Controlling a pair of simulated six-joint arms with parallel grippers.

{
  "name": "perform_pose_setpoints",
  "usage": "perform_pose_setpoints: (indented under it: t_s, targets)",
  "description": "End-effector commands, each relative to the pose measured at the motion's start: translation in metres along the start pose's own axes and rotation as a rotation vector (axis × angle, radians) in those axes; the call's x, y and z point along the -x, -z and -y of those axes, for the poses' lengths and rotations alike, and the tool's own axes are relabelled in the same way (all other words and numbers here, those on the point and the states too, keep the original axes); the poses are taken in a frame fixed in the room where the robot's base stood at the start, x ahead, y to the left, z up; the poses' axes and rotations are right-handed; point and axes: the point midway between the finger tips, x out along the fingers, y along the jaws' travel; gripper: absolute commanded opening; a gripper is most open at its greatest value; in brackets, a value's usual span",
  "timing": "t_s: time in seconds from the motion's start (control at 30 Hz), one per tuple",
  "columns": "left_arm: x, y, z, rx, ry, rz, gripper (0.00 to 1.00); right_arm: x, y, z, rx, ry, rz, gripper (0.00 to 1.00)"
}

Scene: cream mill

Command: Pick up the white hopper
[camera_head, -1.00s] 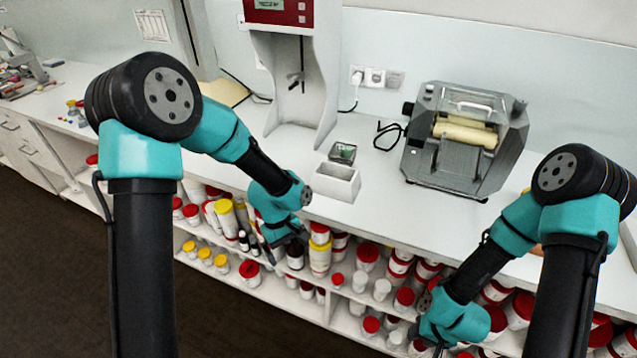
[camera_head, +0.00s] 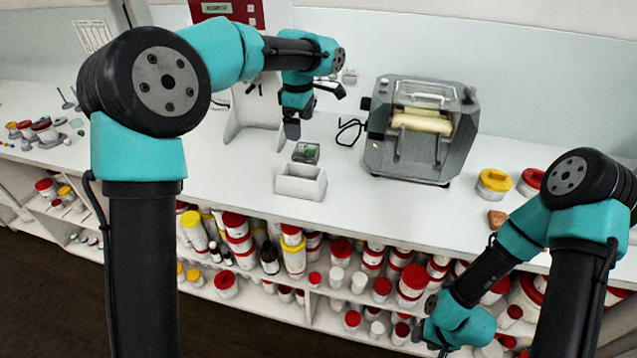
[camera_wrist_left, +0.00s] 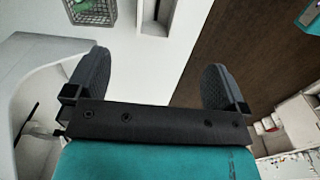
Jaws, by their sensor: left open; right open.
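The white hopper (camera_head: 300,187) is an open-topped white box standing on the white counter, near its front edge. Part of it shows at the top of the left wrist view (camera_wrist_left: 155,20). My left gripper (camera_head: 312,110) is open and empty, in the air above and behind the hopper in the head view. Its two spread fingers also show in the left wrist view (camera_wrist_left: 155,85), with nothing between them. My right gripper (camera_head: 440,348) is low at the bottom of the head view, in front of the shelves and away from the hopper; its fingers are barely visible.
A small dark box with green contents (camera_head: 306,153) sits just behind the hopper. A grey roller machine (camera_head: 422,130) stands to the right, and a white stand (camera_head: 245,120) to the left behind. Shelves of jars (camera_head: 340,275) lie below the counter (camera_head: 350,205).

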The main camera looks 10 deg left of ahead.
Motion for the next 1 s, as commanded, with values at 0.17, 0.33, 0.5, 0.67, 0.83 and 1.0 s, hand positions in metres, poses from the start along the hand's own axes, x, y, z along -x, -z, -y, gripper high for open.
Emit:
perform_pose_setpoints:
  t_s: [0.17,0.33,0.5,0.67,0.83,1.0]
  targets:
    - [0.004,0.001,-0.001,0.011,-0.003,-0.003,1.00,0.000,0.000,0.000,0.001,0.000,0.000,0.43]
    - [0.003,0.001,-0.001,0.010,-0.003,-0.003,1.00,0.000,0.000,0.000,0.001,0.000,0.000,0.43]
    - [-0.009,0.001,-0.001,0.009,0.000,-0.003,1.00,0.000,0.000,0.000,0.001,0.000,0.000,0.43]
    - [-0.034,0.001,-0.001,0.007,0.001,-0.003,1.00,0.000,0.000,0.000,0.001,0.000,0.000,0.43]
    - [-0.063,0.002,-0.001,0.008,0.001,-0.004,1.00,0.000,0.000,0.000,0.001,0.000,0.000,0.43]
    - [-0.092,0.001,-0.001,0.008,0.001,-0.003,1.00,0.000,0.000,0.000,0.001,0.000,0.000,0.43]
